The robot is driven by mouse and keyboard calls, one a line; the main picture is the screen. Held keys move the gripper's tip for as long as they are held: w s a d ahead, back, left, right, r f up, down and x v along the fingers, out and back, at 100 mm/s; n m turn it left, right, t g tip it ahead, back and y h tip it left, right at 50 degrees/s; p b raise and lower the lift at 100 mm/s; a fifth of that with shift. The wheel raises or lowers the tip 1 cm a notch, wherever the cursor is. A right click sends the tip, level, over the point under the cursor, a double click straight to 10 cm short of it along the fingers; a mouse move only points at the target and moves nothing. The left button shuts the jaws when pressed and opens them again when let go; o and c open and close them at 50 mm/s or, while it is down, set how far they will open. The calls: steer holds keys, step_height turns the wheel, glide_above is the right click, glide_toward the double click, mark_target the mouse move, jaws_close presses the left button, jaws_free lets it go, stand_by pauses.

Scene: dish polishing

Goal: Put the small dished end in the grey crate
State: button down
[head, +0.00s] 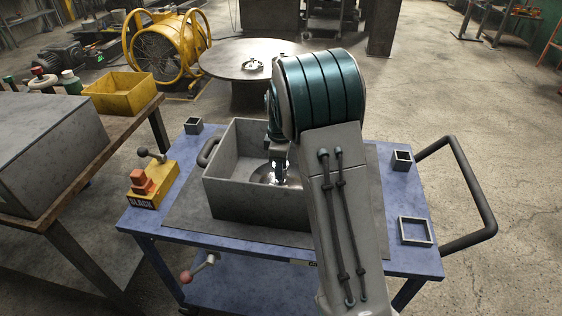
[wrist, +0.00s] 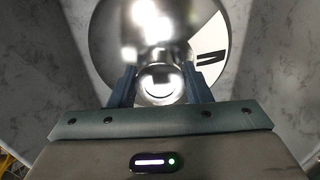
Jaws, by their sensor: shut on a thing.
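The small dished end is a shiny, round metal dish. In the wrist view the dished end (wrist: 115,35) has a knob-like metal part between my gripper's fingers, and my gripper (wrist: 160,88) is shut on it. In the head view the grey crate (head: 232,197) stands on the blue cart. My gripper (head: 279,180) reaches down inside the crate, with part of the dished end (head: 263,174) showing below it. My arm hides the crate's right side. I cannot tell whether the dish touches the crate floor.
The blue cart (head: 150,222) carries a dark mat under the crate. A yellow block with a lever (head: 152,185) sits at left, a small square holder (head: 402,160) and a square frame (head: 415,231) at right. A workbench with a yellow bin (head: 125,94) is at far left.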

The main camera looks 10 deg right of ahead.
steer(key=c, duration=0.7)
jaws_free()
steer(key=shift+f, duration=0.1)
steer(key=shift+c, duration=0.2)
step_height(320, 180, up, 11)
steer(key=s+r+m+t, duration=0.1)
steer(key=s+r+m, duration=0.15)
steer(key=s, duration=0.45)
steer(key=s+r+m, duration=0.2)
steer(key=s+m, duration=0.2)
steer(key=s, duration=0.2)
steer(key=s+f+m+t, duration=0.1)
steer(key=s+f+m, duration=0.1)
steer(key=s, duration=0.6)
steer(key=s+f+m, duration=0.2)
steer(key=s+m, duration=0.3)
steer(key=s, duration=0.2)
steer(key=shift+s+t, duration=0.35)
steer(key=shift+t, duration=0.05)
